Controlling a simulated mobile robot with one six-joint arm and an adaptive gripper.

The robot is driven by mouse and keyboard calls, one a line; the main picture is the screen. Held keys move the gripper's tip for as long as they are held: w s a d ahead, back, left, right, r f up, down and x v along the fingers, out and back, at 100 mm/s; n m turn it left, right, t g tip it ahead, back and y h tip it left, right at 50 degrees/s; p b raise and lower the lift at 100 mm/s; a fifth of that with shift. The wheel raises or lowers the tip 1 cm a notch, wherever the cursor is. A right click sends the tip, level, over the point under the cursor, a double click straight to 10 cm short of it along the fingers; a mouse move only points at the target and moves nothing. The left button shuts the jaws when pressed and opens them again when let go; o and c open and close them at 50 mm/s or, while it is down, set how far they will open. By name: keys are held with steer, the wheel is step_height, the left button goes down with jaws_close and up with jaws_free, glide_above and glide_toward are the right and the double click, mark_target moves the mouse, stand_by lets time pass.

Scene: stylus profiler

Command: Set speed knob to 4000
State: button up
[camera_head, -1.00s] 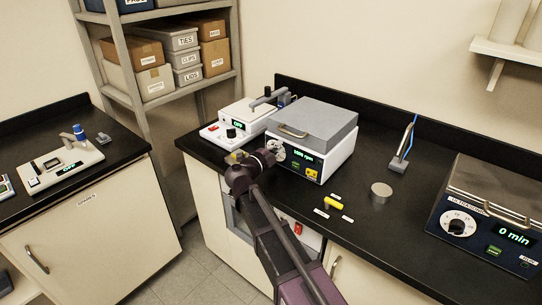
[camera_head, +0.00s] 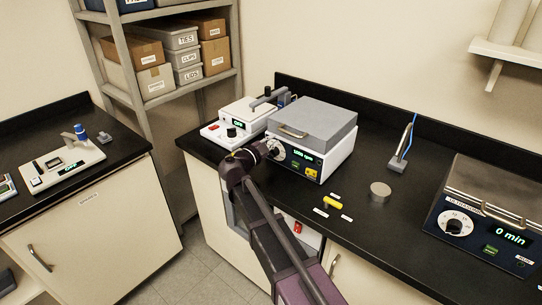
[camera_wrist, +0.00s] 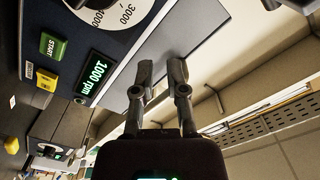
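The speed knob's white dial (camera_head: 277,150) is on the front of a white and dark-blue machine with a grey lid (camera_head: 312,122). The knob's grip and pointer are out of that view. The machine's display (camera_wrist: 93,74) reads 1000 rpm. My gripper (camera_wrist: 162,70) has its two fingers apart, with nothing seen between them. In the head view my gripper (camera_head: 260,151) is close in front of the dial and partly covers it; contact cannot be told.
A green START button (camera_wrist: 53,46) sits beside the display. A white device (camera_head: 236,125) stands left of the machine. A yellow-handled item (camera_head: 333,203), labels and a metal cylinder (camera_head: 380,192) lie to the right. Another machine (camera_head: 487,225) stands at the far right.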

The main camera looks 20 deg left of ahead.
steer(key=a+n, duration=0.1)
steer(key=n, duration=0.1)
steer(key=w+a+n, duration=0.1)
steer(key=n, duration=0.1)
steer(key=shift+w+a+r, duration=0.1)
steer(key=shift+a+r, duration=0.1)
steer(key=shift+a, duration=0.15)
steer(key=shift+w+a+f+n, duration=0.2)
steer(key=shift+a+n, duration=0.3)
steer(key=shift+n, duration=0.3)
steer(key=shift+w+a+f+n, duration=0.2)
steer(key=shift+a+n, duration=0.25)
steer(key=shift+n, duration=0.35)
steer(key=shift+w+a+f+n+b, duration=0.15)
steer(key=shift+a+n+b, duration=0.3)
steer(key=shift+n, duration=0.55)
steer(key=shift+w+a+f+n+b, duration=0.25)
steer(key=shift+a+f+n+b, duration=0.3)
steer(key=shift+n, duration=0.65)
steer(key=shift+w+a+f+n+b, duration=0.25)
steer(key=shift+a+f+n+b, duration=0.3)
steer(key=shift+n, duration=0.65)
